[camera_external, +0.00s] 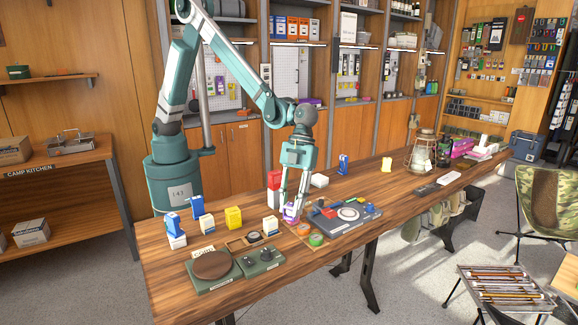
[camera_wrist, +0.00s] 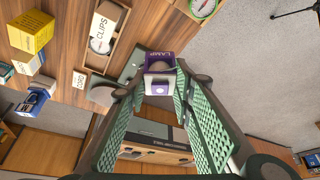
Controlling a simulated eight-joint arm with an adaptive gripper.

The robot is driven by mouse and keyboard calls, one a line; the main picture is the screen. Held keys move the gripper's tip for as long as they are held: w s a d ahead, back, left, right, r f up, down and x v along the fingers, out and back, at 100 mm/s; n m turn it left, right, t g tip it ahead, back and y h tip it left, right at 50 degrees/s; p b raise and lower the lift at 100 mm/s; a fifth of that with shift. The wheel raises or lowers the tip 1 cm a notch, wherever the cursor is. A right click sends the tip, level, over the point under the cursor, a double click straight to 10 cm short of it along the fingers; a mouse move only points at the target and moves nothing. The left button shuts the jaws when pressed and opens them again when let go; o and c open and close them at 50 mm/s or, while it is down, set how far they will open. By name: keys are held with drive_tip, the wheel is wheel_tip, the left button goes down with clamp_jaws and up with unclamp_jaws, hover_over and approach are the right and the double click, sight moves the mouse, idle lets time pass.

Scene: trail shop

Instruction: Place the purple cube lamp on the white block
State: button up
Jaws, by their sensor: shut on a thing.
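The purple cube lamp (camera_external: 291,211), purple and white, is between the fingertips of my gripper (camera_external: 291,200), low over the middle of the table. In the wrist view the lamp (camera_wrist: 160,64), with LAMP lettering, sits at the fingertips of my gripper (camera_wrist: 160,88), which is shut on it. I cannot tell whether the lamp's underside touches anything. A white block (camera_external: 319,180) lies on the table behind and right of the gripper. Smaller white blocks (camera_external: 207,223) stand at the left, some beside or under blue items; which one the task means is unclear.
A red item (camera_external: 274,181) stands just behind left. A yellow box (camera_external: 233,217) and green scales (camera_external: 212,267) are further left. The right-middle tabletop (camera_external: 385,184) has free room.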

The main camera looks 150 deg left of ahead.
drive_tip(key=s+a+n, duration=0.1)
drive_tip(key=s+a, duration=0.3)
drive_tip(key=a, duration=0.3)
drive_tip(key=s+a+r+n+t, duration=0.1)
drive_tip(key=s+a, duration=0.4)
drive_tip(key=a, duration=0.3)
drive_tip(key=s+a+n, duration=0.1)
drive_tip(key=s+a, duration=0.3)
drive_tip(key=a, duration=0.3)
drive_tip(key=r+n+t+y+p, duration=0.1)
drive_tip(key=r+n+y, duration=0.1)
drive_tip(key=n, duration=0.2)
hover_over(321, 178)
drive_tip(key=s, duration=0.2)
drive_tip(key=shift+w+a+f, duration=0.15)
drive_tip(key=shift+a, duration=0.05)
drive_tip(key=shift+f, duration=0.1)
drive_tip(key=shift+f, duration=3)
drive_tip(key=shift+f, duration=0.15)
drive_tip(key=shift+f+b, duration=0.4)
drive_tip(key=shift+f, duration=1.35)
drive_tip(key=shift+f, duration=0.1)
